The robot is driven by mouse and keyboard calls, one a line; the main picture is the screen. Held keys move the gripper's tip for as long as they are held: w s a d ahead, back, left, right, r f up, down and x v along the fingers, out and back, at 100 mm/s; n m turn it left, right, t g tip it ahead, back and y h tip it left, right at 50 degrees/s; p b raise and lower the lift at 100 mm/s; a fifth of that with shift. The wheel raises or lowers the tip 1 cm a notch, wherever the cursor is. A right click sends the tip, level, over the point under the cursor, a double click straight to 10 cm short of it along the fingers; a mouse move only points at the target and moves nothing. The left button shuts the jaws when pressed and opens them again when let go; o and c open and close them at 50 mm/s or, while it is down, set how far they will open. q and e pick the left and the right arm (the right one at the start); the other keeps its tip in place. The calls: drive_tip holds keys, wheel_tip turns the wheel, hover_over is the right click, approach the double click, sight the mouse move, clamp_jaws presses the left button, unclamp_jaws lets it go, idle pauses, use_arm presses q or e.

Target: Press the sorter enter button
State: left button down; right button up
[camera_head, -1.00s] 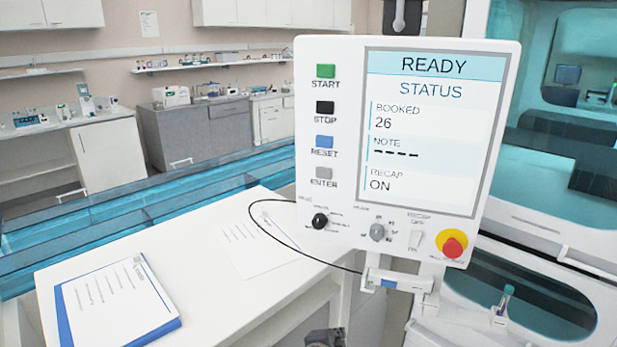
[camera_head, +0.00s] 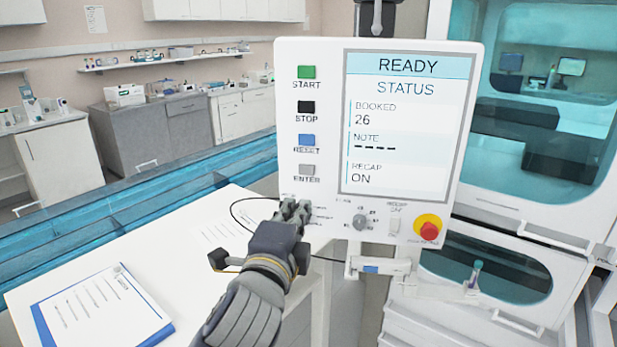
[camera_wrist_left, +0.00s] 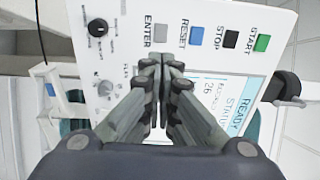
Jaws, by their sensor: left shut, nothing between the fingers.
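The sorter panel (camera_head: 330,215) is a white upright box with a screen (camera_head: 405,125) reading READY, BOOKED 26, NOTE dashes and RECAP ON. The grey ENTER button (camera_head: 306,169) is lowest in the left column of buttons, below the blue RESET button (camera_head: 307,141). My left gripper (camera_head: 296,208) is shut and empty, just below the ENTER button and in front of the black knob, which it hides in the head view. In the left wrist view, the shut fingertips (camera_wrist_left: 163,58) lie close to the ENTER button (camera_wrist_left: 161,34). Whether they touch the panel is unclear. My right gripper is out of view.
A red emergency knob (camera_head: 429,230) and a grey dial (camera_head: 361,221) sit low on the panel. A white table (camera_head: 190,270) with a blue-edged clipboard (camera_head: 102,305) is at the left. A capped tube (camera_head: 475,273) stands in a holder at the right.

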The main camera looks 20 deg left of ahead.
use_arm(q)
drive_tip(key=p, duration=0.4)
approach(313, 171)
drive_tip(key=w, duration=0.5)
drive_tip(key=shift+w+a+r, duration=0.1)
drive_tip(key=shift+w+a, duration=0.2)
drive_tip(key=shift+w, duration=0.7)
